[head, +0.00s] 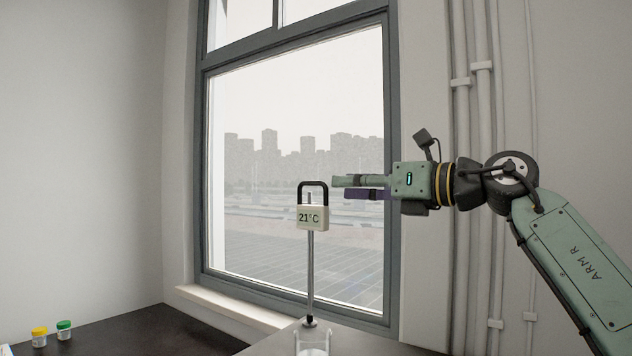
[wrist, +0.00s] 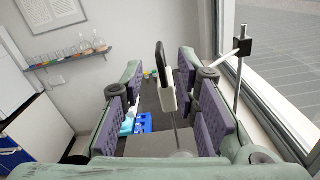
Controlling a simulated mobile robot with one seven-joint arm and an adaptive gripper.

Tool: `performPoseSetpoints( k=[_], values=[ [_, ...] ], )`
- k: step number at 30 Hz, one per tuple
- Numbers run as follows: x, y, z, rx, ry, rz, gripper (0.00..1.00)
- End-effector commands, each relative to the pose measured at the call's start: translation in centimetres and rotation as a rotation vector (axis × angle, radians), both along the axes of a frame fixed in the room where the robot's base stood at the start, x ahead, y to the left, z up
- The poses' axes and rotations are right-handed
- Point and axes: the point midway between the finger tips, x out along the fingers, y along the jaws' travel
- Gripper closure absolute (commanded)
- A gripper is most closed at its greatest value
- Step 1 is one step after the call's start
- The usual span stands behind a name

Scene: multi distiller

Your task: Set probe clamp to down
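The probe clamp (head: 312,219) has a pale body reading 21°C and a black loop handle (head: 313,184). It stands high over a glass beaker (head: 312,343), in front of the window. In the wrist view the clamp body (wrist: 168,99) shows beyond and between my finger pads, with a thin probe below it. A metal rod (wrist: 239,85) with a black block (wrist: 243,45) and a pale cross arm stands to the right there. My gripper (head: 340,187) is just right of the handle, level with it, pointing left. Its fingers (wrist: 165,95) are apart and hold nothing.
A window (head: 300,150) fills the back, with a sill (head: 235,308) below it. Yellow-capped (head: 40,338) and green-capped (head: 64,330) jars stand on the dark counter (head: 140,330). In the wrist view, a flask shelf (wrist: 70,58) is on the far wall and a blue item (wrist: 143,122) lies below.

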Motion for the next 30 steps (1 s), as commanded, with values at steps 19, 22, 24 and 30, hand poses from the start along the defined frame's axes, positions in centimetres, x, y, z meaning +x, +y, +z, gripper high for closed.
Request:
performPoseSetpoints(
  k=[19,22,24,30],
  values=[
    [5.0,7.2,0.1,0.002,0.0,0.003,0.72],
    [5.1,7.2,0.0,0.002,0.0,0.002,0.72],
    [5.1,7.2,0.0,0.002,0.0,0.002,0.72],
    [5.0,7.1,0.0,0.002,0.0,0.002,0.81]
  ],
)
